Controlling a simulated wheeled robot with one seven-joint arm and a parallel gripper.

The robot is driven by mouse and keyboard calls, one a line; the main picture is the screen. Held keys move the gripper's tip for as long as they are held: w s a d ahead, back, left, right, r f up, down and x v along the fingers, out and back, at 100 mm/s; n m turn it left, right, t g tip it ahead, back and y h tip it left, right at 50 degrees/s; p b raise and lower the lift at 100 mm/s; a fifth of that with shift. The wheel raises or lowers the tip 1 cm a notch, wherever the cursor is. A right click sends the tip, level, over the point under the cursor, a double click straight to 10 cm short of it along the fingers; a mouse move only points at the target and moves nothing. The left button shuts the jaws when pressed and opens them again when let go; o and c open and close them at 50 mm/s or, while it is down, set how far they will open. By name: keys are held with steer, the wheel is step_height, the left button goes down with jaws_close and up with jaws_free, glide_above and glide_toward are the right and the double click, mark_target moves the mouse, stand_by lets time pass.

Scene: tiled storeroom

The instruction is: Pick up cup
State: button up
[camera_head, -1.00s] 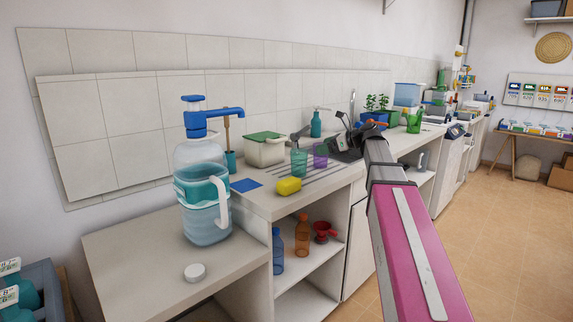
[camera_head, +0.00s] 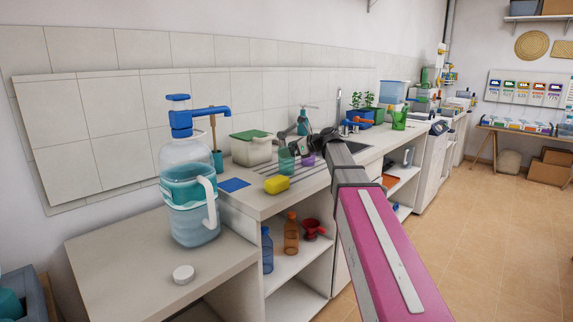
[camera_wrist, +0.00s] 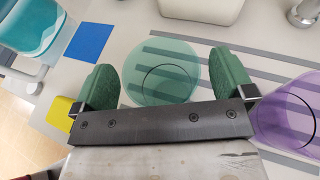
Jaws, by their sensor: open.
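A green translucent cup (camera_wrist: 165,68) stands on the counter and shows in the wrist view between and just beyond the two green fingers of my gripper (camera_wrist: 165,82). The gripper is open and empty. In the head view the green cup (camera_head: 286,161) stands beside my gripper, which partly hides the area. A purple translucent cup (camera_wrist: 290,112) stands to the right of the green one; in the head view it is partly hidden behind my gripper.
A yellow sponge (camera_head: 276,185) and a blue square (camera_head: 234,184) lie on the counter left of the cups. A large blue-topped water jug (camera_head: 190,190) stands on the lower counter. A white bin with a green lid (camera_head: 251,150) stands behind. A sink tap (camera_head: 338,106) is further along.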

steer(key=shift+w+a+f, duration=0.2)
steer(key=shift+a, duration=0.35)
steer(key=c, duration=1.2)
steer(key=shift+o, duration=0.2)
